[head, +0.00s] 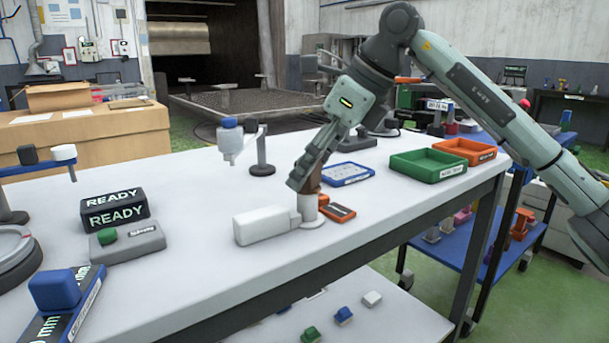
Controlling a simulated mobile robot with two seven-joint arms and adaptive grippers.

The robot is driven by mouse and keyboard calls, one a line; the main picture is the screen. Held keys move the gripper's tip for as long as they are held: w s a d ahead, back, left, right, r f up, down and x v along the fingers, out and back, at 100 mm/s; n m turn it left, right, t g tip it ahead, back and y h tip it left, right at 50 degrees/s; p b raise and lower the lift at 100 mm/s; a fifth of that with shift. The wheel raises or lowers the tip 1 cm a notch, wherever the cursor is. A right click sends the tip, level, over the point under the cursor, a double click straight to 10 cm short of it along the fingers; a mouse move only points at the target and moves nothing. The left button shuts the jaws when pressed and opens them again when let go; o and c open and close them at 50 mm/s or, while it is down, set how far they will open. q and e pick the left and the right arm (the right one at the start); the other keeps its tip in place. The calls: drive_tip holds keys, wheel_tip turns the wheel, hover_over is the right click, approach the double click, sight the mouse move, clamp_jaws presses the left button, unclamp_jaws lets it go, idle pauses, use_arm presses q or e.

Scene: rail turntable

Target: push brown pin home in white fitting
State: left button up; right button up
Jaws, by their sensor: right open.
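The white fitting (308,207) stands upright on the white table, with a round foot at its base. It is close to the right end of a white block (264,225). A small part of the brown pin (315,183) shows just above the fitting; the rest is hidden behind my gripper. My right gripper (302,183) points down over the fitting and pin. It is open, with its fingers beside the pin's upper part. I cannot tell whether they touch it or how deep the pin sits. My left gripper is not in view.
An orange device (338,211) lies close behind the fitting. A blue-rimmed tray (348,174), a green bin (428,165) and an orange bin (464,151) stand farther right. A dark READY display (115,211) and a grey button box (127,242) stand left. The table between is clear.

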drive_tip(key=v, duration=1)
idle(0.6)
